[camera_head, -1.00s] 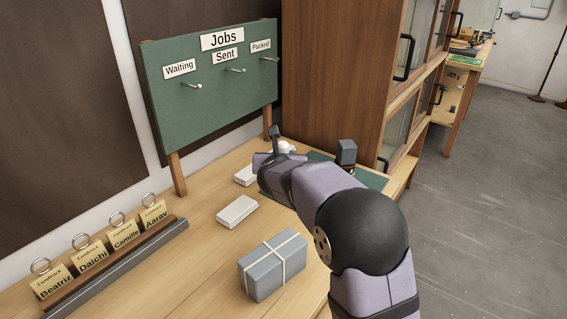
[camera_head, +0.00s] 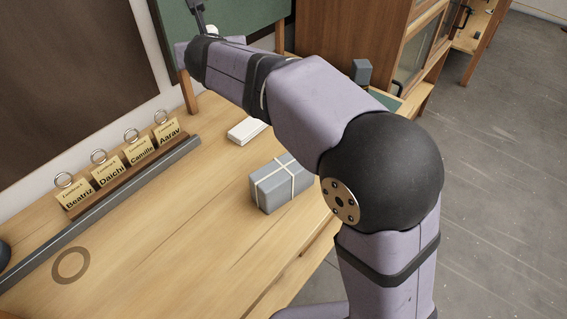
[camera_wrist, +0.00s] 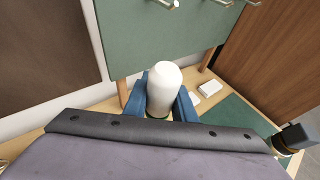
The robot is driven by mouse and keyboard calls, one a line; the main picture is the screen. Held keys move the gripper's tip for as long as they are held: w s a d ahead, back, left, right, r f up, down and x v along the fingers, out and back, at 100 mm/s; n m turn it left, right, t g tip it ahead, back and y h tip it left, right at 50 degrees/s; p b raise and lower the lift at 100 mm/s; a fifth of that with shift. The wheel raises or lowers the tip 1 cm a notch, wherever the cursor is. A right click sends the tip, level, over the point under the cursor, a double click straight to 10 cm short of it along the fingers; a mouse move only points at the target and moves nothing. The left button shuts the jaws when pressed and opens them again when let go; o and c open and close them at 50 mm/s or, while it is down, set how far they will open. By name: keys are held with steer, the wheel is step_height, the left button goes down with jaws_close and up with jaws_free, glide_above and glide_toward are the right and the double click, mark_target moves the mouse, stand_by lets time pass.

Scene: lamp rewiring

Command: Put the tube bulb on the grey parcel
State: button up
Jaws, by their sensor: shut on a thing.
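The tube bulb (camera_wrist: 163,84) is white with a rounded end and stands up between the blue fingers of my gripper (camera_wrist: 163,103) in the wrist view. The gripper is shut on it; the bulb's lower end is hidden. In the head view my gripper is mostly hidden behind my arm at the top left, in front of the green board. The grey parcel (camera_head: 284,187), tied with white string, lies on the bench near its front edge. Its top is clear, and my gripper is well away from it, farther back.
A white box (camera_head: 247,132) lies behind the parcel. Name cards (camera_head: 139,150) stand in a wooden rack by a long grey bar (camera_head: 110,215) on the left. A dark grey block (camera_head: 361,72) stands at the right near the cabinet (camera_head: 350,30). The front-left bench is mostly bare.

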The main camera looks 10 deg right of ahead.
steer(key=s+a+r+n+y, duration=0.1)
steer(key=s+a+r, duration=0.35)
steer(key=s, duration=0.25)
steer(key=m+g+h, duration=0.2)
steer(key=m+h, duration=0.7)
steer(key=h, duration=0.1)
glide_above(290, 157)
step_height(290, 157, down, 8)
steer(key=shift+y, duration=0.3)
steer(key=shift+f+p, duration=0.55)
steer(key=shift+f, duration=4.65)
steer(key=shift+f, duration=0.15)
steer(key=o, duration=1)
steer(key=shift+r+n, duration=0.2)
steer(key=shift+n, duration=0.1)
